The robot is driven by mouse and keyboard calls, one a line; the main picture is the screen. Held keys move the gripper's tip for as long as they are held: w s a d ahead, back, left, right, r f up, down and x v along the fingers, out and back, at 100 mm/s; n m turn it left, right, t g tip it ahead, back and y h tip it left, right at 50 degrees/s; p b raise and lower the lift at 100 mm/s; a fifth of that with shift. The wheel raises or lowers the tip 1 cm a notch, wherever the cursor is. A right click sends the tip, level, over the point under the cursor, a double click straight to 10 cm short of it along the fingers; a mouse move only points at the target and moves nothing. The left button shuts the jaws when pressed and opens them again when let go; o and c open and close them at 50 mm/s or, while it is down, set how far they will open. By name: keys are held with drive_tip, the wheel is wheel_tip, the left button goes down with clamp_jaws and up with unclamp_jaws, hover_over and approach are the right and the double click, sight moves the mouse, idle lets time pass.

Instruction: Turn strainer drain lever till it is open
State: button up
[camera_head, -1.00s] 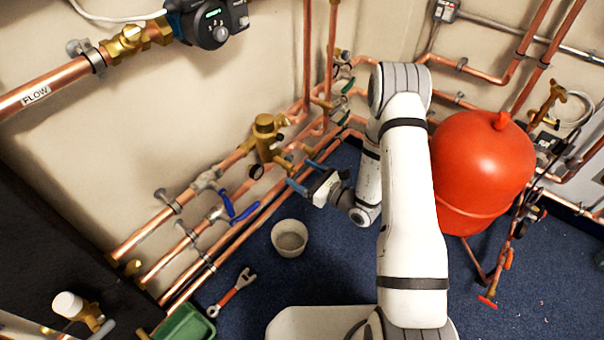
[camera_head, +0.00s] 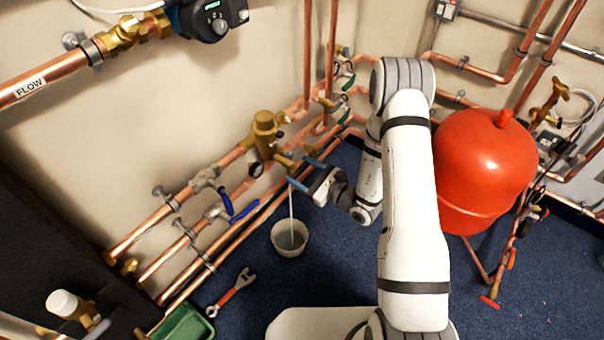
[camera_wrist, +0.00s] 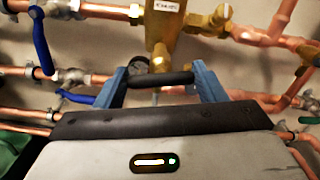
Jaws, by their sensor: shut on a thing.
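The brass strainer (camera_head: 265,130) sits on the copper pipes at the wall, and its body also shows at the top of the wrist view (camera_wrist: 165,20). A dark drain lever (camera_wrist: 160,80) lies across between the two blue fingers of my gripper (camera_wrist: 160,72), below the strainer body. My gripper (camera_head: 305,176) is shut on it, just below and right of the strainer in the head view. The lever itself is hard to make out in the head view. A thin pale stream of water (camera_head: 291,210) falls from near the gripper into a white bucket (camera_head: 276,236) on the floor.
A blue-handled valve (camera_head: 243,212) stands left of the strainer, and another blue lever (camera_wrist: 40,40) shows in the wrist view. An orange-handled wrench (camera_head: 231,292) lies on the floor. A red tank (camera_head: 482,165) stands right of my arm.

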drive_tip(key=n+b, duration=0.4)
drive_tip(key=n, duration=0.1)
drive_tip(key=n+b, duration=0.3)
drive_tip(key=shift+f, duration=0.4)
drive_tip(key=n+b, duration=0.7)
drive_tip(key=b, duration=0.2)
drive_tip(key=shift+s, duration=0.1)
drive_tip(key=shift+n, duration=0.3)
drive_tip(key=o, duration=1)
drive_tip(key=shift+r, duration=0.1)
drive_tip(key=shift+s, duration=0.1)
drive_tip(key=p+v, duration=0.2)
drive_tip(key=v, duration=0.5)
drive_tip(key=shift+s+d, duration=0.2)
drive_tip(key=shift+d, duration=0.1)
